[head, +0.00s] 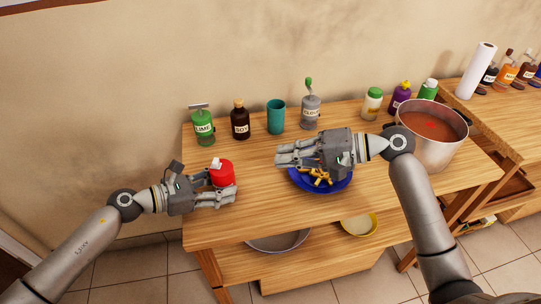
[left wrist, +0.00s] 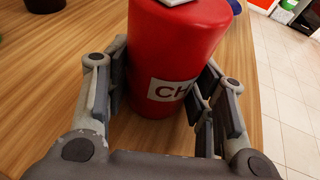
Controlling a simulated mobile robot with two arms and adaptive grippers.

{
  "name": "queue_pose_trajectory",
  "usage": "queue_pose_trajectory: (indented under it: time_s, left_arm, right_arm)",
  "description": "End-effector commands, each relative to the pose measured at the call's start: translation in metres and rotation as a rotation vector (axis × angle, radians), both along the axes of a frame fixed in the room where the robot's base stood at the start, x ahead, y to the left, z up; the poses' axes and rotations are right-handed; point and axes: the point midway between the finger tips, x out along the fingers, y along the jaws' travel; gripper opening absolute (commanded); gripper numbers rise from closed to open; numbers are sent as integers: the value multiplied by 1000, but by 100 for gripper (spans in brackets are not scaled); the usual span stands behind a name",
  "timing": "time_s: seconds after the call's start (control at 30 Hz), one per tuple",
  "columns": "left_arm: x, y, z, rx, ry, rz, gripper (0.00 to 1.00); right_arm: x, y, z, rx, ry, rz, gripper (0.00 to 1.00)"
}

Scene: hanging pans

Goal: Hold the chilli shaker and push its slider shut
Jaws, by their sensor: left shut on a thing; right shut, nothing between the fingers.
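The chilli shaker (head: 222,173) is a red cylinder with a white piece on its top, at the left front of the wooden table. In the left wrist view the red shaker (left wrist: 172,62) stands upright with a white label whose visible letters read "CH". My left gripper (head: 222,192) is shut on the shaker, with fingers on both sides of it. My right gripper (head: 283,156) is shut and empty, to the right of the shaker and above a blue plate. The slider's position is too small to tell in the head view and mostly cut off in the wrist view.
The blue plate (head: 330,187) holds yellow food. A large pot (head: 436,152) of red sauce stands at the right. Behind are a green bottle (head: 203,128), a dark bottle (head: 240,122), a teal cup (head: 276,117) and a grey bottle (head: 311,112). Bare wood lies between the grippers.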

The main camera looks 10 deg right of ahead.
Motion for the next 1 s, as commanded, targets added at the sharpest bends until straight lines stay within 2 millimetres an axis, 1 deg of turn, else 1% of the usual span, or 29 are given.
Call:
queue_pose_trajectory:
  time_s: [0.1,0.43,0.47,0.63,0.9,1.0]
  left_arm:
    - [0,0,0,1,1,0,26]
    - [0,0,0,1,0,0,26]
    - [0,0,0,1,0,0,54]
    - [0,0,0,1,0,0,76]
    - [0,0,0,0,0,0,76]
    - [0,3,0,1,0,1,76]
  right_arm:
    - [-2,-3,1,-1,1,1,0]
    - [-1,-3,1,-1,0,0,0]
    - [-1,-3,1,-1,0,0,0]
    - [-1,-3,1,0,0,0,0]
    - [-1,-3,1,0,0,0,0]
    - [-1,-3,1,0,0,0,0]
